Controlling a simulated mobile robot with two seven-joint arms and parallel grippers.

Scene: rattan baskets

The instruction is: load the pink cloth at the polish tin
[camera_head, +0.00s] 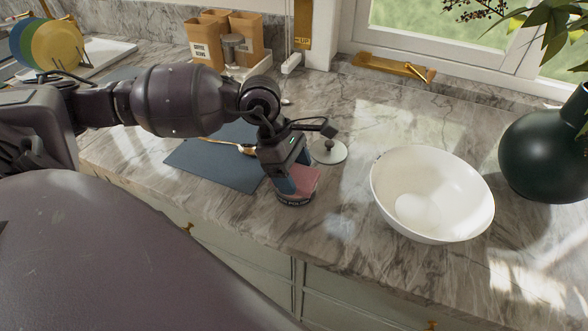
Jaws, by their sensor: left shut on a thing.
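My left gripper (286,182) reaches in from the left and points down at the counter's front part. It is shut on the pink cloth (306,180), which shows at the right side of the fingers. The polish tin (296,201) is a low, dark round tin right under the cloth, near the counter's front edge. The cloth appears to be at the tin's top; I cannot tell whether it rests on it. The fingers hide part of both. My right gripper is not in view.
A white bowl (432,236) stands to the right, with a dark green vase (545,158) beyond it. A blue-grey mat (208,167) with a golden utensil lies left of the gripper. A small round white lid-like thing (329,152) is just behind. Coffee boxes (206,55) stand at the back.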

